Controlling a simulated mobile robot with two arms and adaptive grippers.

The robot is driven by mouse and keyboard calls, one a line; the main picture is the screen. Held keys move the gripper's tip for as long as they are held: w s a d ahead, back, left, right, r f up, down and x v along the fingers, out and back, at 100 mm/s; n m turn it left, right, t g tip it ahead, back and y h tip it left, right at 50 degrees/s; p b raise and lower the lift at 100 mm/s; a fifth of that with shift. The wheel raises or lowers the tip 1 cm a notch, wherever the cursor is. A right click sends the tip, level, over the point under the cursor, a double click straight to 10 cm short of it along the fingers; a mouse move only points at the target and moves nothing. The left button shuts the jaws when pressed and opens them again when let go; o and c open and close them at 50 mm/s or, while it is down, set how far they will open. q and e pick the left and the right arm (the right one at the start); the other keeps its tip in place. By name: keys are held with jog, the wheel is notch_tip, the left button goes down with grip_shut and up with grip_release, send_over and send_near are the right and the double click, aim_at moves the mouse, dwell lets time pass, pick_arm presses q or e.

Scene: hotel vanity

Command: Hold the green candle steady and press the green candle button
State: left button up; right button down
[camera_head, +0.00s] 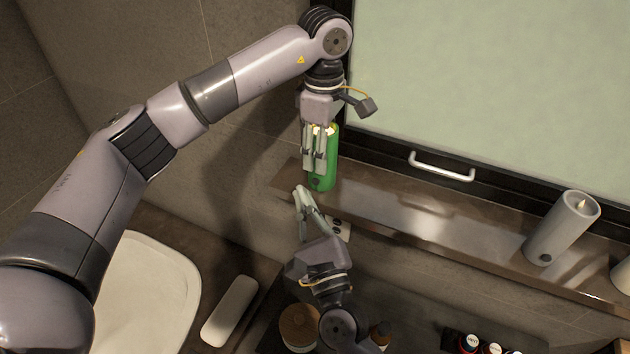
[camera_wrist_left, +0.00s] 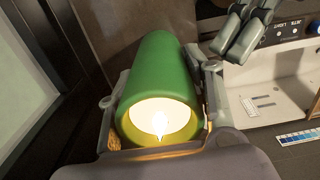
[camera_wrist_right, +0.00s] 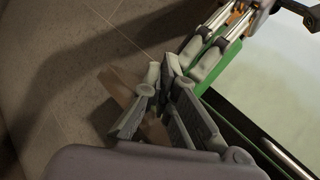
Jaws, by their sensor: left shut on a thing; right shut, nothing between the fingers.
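The green candle (camera_head: 324,171) stands upright on the shelf near its left end. Its wick end glows in the left wrist view, where the candle (camera_wrist_left: 160,75) lies between the fingers. A dark round button (camera_head: 316,183) shows low on its front. My left gripper (camera_head: 314,160) is shut on the candle from above. My right gripper (camera_head: 301,192) is shut and empty, its fingertips just in front of the candle's base, near the button. I cannot tell whether they touch. The right fingers (camera_wrist_right: 165,80) hide part of the candle's base in the right wrist view.
The brown shelf (camera_head: 400,215) runs right, with a grey candle (camera_head: 562,228) farther along it. A mirror (camera_head: 490,80) and a metal handle (camera_head: 441,166) are behind. Below are a white basin (camera_head: 150,285), a white oblong item (camera_head: 230,310), a round wooden lid (camera_head: 299,326) and small bottles (camera_head: 468,343).

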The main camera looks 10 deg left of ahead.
jog(key=s, duration=0.3)
jog(key=shift+s+a, duration=0.3)
jog(key=shift+a, duration=0.05)
pick_arm(q)
jog(key=o, duration=1.4)
jog(key=shift+r, duration=0.1)
notch_tip(320, 180, up, 12)
jog(key=shift+f, duration=0.1)
